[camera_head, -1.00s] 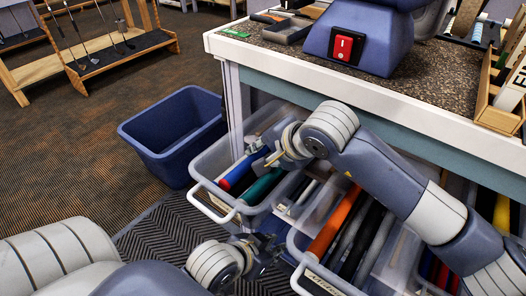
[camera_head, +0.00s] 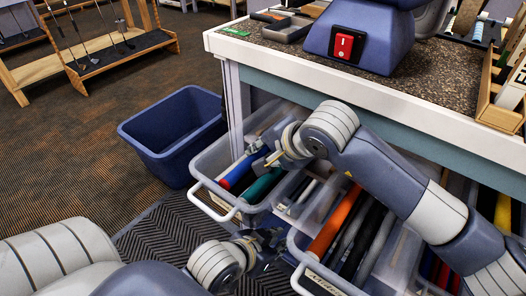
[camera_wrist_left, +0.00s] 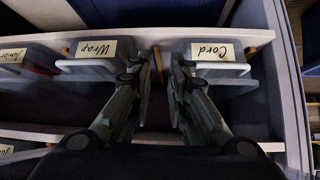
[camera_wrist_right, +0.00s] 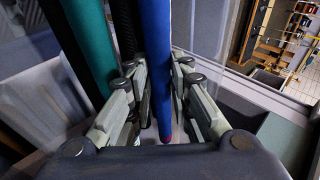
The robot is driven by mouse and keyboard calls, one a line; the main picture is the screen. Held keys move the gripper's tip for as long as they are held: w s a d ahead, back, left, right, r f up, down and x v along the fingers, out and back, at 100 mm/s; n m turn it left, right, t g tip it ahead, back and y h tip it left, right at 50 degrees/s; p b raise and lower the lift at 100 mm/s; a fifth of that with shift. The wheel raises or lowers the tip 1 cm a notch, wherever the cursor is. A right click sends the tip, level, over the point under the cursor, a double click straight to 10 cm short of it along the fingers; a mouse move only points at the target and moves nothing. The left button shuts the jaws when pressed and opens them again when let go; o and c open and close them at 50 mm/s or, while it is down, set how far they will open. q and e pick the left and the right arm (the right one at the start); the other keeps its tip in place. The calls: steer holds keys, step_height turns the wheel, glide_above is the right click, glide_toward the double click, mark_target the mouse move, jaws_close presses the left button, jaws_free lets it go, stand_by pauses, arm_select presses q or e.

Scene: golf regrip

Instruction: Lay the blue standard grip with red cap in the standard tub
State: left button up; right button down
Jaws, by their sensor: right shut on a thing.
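The blue grip (camera_head: 238,172) with a red cap shows inside the clear left tub (camera_head: 203,165), beside a teal grip (camera_head: 262,186). In the right wrist view the blue grip (camera_wrist_right: 157,50) runs between the fingers of my right gripper (camera_wrist_right: 160,95), which is shut on it; the red cap (camera_wrist_right: 165,139) is at its lower end. In the head view my right gripper (camera_head: 274,158) is over this tub. I cannot tell whether the grip touches the tub floor. My left gripper (camera_wrist_left: 160,62) is open and empty, low in front of the tubs. No standard label is readable.
A second clear tub (camera_head: 298,240) with orange, black and grey grips stands to the right. A blue bin (camera_head: 160,150) stands left of the workbench (camera_head: 232,42). The left wrist view shows containers labelled Wrap (camera_wrist_left: 96,47) and Cord (camera_wrist_left: 212,50).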

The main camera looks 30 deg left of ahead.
arm_select(q)
steer(key=shift+w+d+r+t, duration=0.3)
steer(key=shift+w+r+t, duration=0.1)
steer(key=shift+w, duration=0.15)
arm_select(e)
steer(key=shift+f, duration=0.1)
stand_by(0.5)
steer(key=c, duration=1.4)
jaws_free()
steer(key=shift+o, duration=0.2)
steer(key=shift+d, duration=0.1)
arm_select(q)
steer(key=shift+w+r, duration=0.15)
steer(key=shift+r, duration=0.1)
arm_select(e)
steer(key=v, duration=0.8)
